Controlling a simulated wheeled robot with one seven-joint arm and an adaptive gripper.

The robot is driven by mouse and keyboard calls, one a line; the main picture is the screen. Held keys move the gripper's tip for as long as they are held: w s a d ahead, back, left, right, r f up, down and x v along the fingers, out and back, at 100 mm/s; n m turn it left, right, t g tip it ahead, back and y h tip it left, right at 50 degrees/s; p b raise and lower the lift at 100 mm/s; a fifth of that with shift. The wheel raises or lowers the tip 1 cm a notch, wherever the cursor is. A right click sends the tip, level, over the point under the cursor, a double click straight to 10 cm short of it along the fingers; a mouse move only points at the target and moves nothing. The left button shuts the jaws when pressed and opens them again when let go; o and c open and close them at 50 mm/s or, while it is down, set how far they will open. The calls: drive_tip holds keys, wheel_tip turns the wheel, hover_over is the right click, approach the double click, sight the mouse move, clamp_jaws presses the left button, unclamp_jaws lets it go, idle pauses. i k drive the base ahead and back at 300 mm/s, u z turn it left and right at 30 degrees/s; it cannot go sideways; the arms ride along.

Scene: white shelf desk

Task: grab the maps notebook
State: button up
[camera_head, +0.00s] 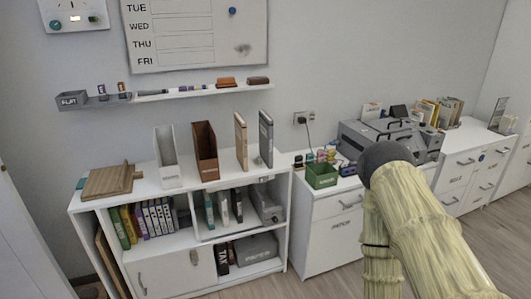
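I cannot read any "maps" label at this size, so I cannot tell which item is the maps notebook. Two upright book-like items stand apart on top of the white shelf desk (219,182): a tan one (241,141) and a dark grey one with a pale spine (266,139). Several upright books or binders (152,217) stand in the left compartment, and a few more (223,207) in the middle one. My arm (425,235) rises at the lower right, well to the right of the shelf desk. My gripper is not in view.
A white holder (167,158), a brown holder (205,151) and a wooden board (108,181) share the desk top. A green bin (321,175) and a grey machine (375,138) stand on the cabinet at right. A wall ledge (175,93) runs above. Floor in front is clear.

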sight(267, 124)
drive_tip(key=u, duration=1.15)
drive_tip(key=i, duration=1.25)
drive_tip(key=z, duration=0.7)
